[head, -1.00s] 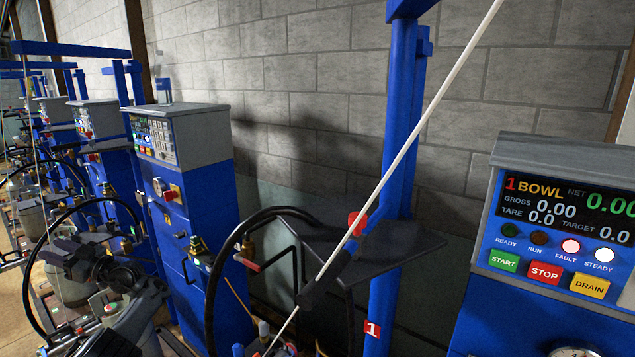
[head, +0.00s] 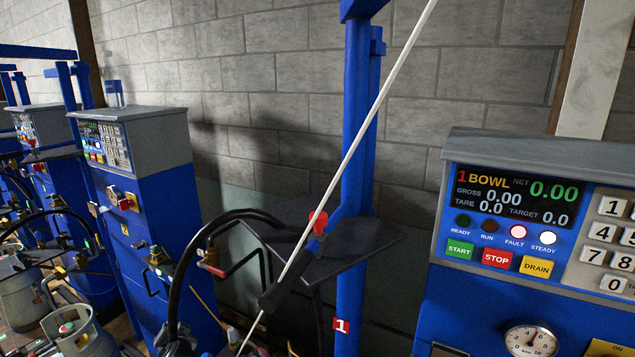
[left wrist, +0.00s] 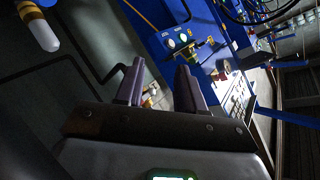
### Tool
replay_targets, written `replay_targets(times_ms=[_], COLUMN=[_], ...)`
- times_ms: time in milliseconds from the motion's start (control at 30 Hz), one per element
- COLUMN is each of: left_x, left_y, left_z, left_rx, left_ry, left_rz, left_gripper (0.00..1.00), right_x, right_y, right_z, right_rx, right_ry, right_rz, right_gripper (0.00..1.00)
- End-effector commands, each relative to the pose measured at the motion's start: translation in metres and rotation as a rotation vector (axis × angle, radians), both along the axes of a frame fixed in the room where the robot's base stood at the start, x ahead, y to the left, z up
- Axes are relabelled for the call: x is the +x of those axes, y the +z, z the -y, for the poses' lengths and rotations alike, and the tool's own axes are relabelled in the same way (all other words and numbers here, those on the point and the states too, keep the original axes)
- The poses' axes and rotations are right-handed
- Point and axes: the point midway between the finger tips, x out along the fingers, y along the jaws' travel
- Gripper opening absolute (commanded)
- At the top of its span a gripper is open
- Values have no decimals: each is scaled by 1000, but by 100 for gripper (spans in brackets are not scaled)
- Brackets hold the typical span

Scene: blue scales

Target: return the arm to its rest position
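In the left wrist view the two purple-grey fingers of my left gripper (left wrist: 158,76) stand apart. Nothing is held between them; floor and a small brass fitting show behind the gap. They point towards the base of a blue cabinet (left wrist: 185,40) with lit buttons and a valve. In the head view I cannot make out my left gripper clearly. My right gripper shows in neither view.
A blue scale with a display (head: 515,200) stands at the right. A blue post (head: 355,120), a slanted white rod (head: 365,130), a dark shelf (head: 345,240) and a black hose (head: 185,265) fill the middle. A blue cabinet (head: 150,220) stands left, a gas cylinder (head: 75,330) lower left.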

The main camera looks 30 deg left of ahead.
Motion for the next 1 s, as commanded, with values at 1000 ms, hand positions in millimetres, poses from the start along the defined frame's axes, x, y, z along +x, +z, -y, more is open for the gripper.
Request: replay_targets(times_ms=[1000], left_x=[-210], left_y=[-66], left_z=[349], left_rx=[-301], left_ry=[-686], left_rz=[-692], left_gripper=[38], right_x=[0], right_y=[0], right_z=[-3], right_rx=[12], right_ry=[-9], right_rz=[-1], right_gripper=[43])
